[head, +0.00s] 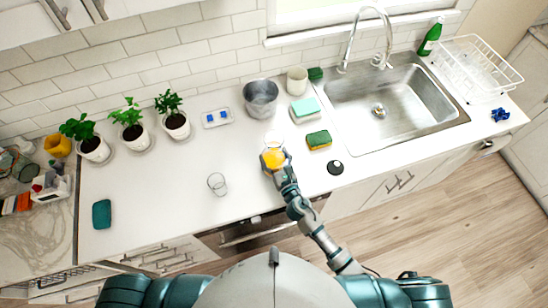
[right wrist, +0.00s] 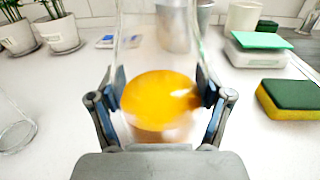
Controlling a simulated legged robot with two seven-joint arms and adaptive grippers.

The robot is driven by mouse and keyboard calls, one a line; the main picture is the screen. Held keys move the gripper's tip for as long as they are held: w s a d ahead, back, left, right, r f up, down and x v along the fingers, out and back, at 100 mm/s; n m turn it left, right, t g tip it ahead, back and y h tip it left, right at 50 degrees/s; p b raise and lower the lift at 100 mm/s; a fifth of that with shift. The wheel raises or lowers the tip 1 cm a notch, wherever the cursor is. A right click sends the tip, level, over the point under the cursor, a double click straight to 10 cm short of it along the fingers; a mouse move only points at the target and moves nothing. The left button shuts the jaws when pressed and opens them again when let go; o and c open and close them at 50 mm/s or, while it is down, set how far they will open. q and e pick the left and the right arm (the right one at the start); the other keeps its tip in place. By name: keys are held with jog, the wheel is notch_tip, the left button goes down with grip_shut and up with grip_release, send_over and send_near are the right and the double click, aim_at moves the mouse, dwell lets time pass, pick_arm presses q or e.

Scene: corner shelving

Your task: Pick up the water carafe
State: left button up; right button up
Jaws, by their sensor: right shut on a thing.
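The water carafe (right wrist: 158,45) is clear glass with orange liquid or an orange base inside. In the right wrist view it stands between the two fingers of my right gripper (right wrist: 160,95), which press on its sides. In the head view the carafe (head: 274,157) is on or just above the counter, at the end of my right arm; I cannot tell whether it touches the counter. My right gripper (head: 274,168) is shut on it. My left gripper is not in view.
A clear glass (head: 217,184) stands left of the carafe. A green and yellow sponge (head: 319,140), a black round item (head: 335,167) and a metal pot (head: 261,98) are nearby. The sink (head: 390,105) is at right. Three potted plants (head: 131,130) line the wall. The front-left counter is mostly clear.

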aim_at(271, 143)
jog(key=shift+w+r, duration=0.1)
jog(key=shift+c, duration=0.4)
jog(key=shift+r, duration=0.1)
jog(key=shift+r+p, duration=0.9)
jog(key=shift+r, duration=0.9)
jog(key=s+r+b, duration=0.1)
jog(key=s+b, duration=0.1)
jog(key=s, duration=1.4)
jog(key=shift+d, duration=0.2)
jog(key=shift+r, duration=0.1)
